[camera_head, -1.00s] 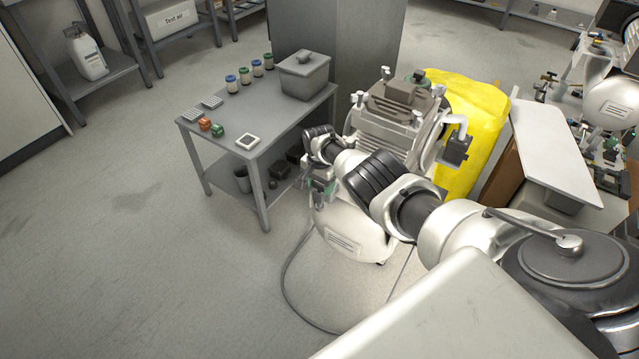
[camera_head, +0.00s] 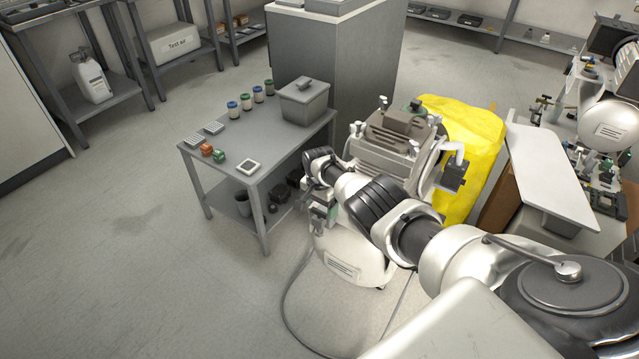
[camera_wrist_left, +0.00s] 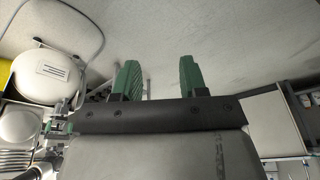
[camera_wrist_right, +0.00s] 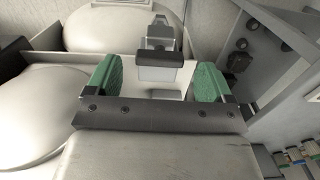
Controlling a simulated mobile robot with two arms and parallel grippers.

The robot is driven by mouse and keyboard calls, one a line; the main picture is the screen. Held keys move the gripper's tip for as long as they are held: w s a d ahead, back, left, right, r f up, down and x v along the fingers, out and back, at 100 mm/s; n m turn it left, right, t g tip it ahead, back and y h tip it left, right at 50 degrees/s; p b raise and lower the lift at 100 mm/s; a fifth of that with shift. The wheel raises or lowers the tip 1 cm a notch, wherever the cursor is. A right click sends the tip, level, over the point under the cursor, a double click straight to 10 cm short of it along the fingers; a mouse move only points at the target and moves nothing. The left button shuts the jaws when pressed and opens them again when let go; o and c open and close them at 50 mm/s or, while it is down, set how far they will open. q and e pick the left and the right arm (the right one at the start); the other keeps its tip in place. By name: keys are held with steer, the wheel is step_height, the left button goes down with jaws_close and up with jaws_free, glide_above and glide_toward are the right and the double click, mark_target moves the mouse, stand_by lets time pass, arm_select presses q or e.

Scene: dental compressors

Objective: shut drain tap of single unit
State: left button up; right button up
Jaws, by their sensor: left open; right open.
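The single unit is a compressor with a white tank (camera_head: 350,257) and a grey-brown motor head (camera_head: 395,135), standing at centre in the head view.
A grey table (camera_head: 262,180) with jars, a lidded bin (camera_head: 304,101) and small blocks stands left of the compressor. A yellow covered object (camera_head: 460,140) stands behind it at right. A hose (camera_head: 287,300) lies on the floor. The floor at left is clear.

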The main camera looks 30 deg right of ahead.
mark_target(320, 211)
step_height(320, 211, up, 4)
steer(key=p, duration=0.3)
steer(key=shift+r, duration=0.25)
arm_select(q)
steer(key=s+f+p, duration=0.1)
steer(key=s+f, duration=0.2)
steer(key=f, duration=0.7)
steer(key=s+f+g+p, duration=0.1)
steer(key=s+f+p, duration=0.1)
steer(key=f, duration=0.8)
steer(key=shift+s+a+f, duration=0.3)
steer(key=shift+s, duration=0.1)
arm_select(e)
step_height(320, 211, up, 4)
steer(key=shift+r, duration=0.15)
